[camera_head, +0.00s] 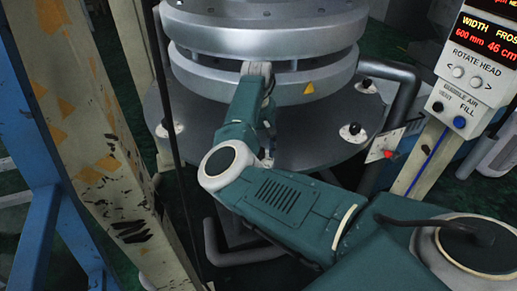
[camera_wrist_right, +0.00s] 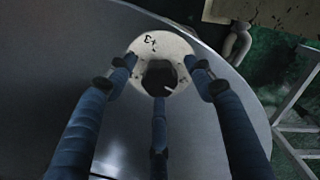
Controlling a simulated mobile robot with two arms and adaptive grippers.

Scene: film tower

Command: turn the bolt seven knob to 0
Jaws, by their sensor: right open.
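In the right wrist view, a round white dial plate with a black knob (camera_wrist_right: 158,76) at its centre sits on the grey metal flange (camera_wrist_right: 90,30). The plate has dark marks, one like "+3" at its upper left. A small pale pointer mark shows at the knob's lower right. No bolt number is readable. My right gripper (camera_wrist_right: 163,82) is open, its blue fingers spread around the knob, with tips over or near the plate's edge; contact cannot be told. In the head view my teal right arm reaches the flange (camera_head: 315,150) and hides this knob. My left gripper is out of view.
Other black knobs on white plates stand on the flange, at left (camera_head: 165,130) and right (camera_head: 352,131). A silver die ring (camera_head: 265,40) rises above. A control panel (camera_head: 475,75) is at right. A blue and cream post (camera_head: 90,140) stands close at left.

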